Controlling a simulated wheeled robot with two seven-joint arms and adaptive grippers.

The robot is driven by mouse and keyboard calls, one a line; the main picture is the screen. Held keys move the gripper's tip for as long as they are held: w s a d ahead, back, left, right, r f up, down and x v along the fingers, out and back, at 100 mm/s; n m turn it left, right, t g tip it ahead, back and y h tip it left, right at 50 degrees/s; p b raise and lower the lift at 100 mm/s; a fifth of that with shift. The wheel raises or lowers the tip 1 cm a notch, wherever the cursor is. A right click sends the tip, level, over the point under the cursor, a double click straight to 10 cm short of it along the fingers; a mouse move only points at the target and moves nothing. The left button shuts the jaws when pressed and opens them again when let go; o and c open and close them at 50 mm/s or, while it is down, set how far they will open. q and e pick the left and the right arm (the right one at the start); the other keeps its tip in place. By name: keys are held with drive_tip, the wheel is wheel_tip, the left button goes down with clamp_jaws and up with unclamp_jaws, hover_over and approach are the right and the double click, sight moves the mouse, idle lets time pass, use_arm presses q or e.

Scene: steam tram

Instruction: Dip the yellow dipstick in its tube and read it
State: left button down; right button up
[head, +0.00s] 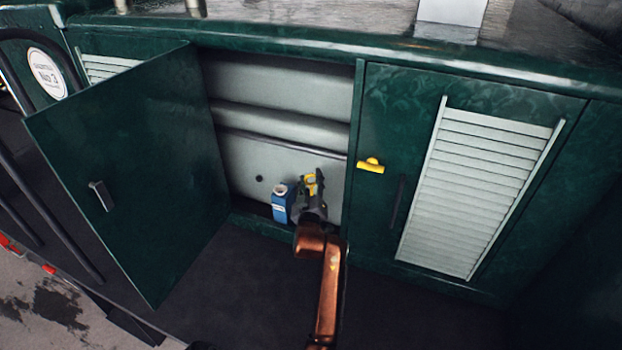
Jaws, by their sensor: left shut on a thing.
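My left gripper (312,186), on a copper-coloured arm, reaches into the open locker. It is shut on a small yellow piece (309,183), which looks like the handle of the yellow dipstick. The fingers hide part of it, and I cannot see a rod below it. The dipstick's tube cannot be made out, so I cannot tell whether the stick is in it. No reading on the stick is visible. My right gripper is not in view.
A blue can (280,205) stands just left of my gripper. The open green door (130,170) swings out at the left. A closed door with a pale louvre (480,190) and a yellow latch (370,165) is at the right. The dark floor in front is clear.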

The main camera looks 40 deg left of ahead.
use_arm(q)
drive_tip(key=shift+f+b, duration=1.4)
drive_tip(key=shift+f, duration=1.1)
wheel_tip(320, 180, up, 9)
drive_tip(key=p, duration=0.7)
drive_tip(key=shift+p, duration=0.35)
wheel_tip(320, 180, up, 14)
drive_tip(key=p, duration=1.2)
drive_tip(key=shift+f, duration=0.1)
idle(0.5)
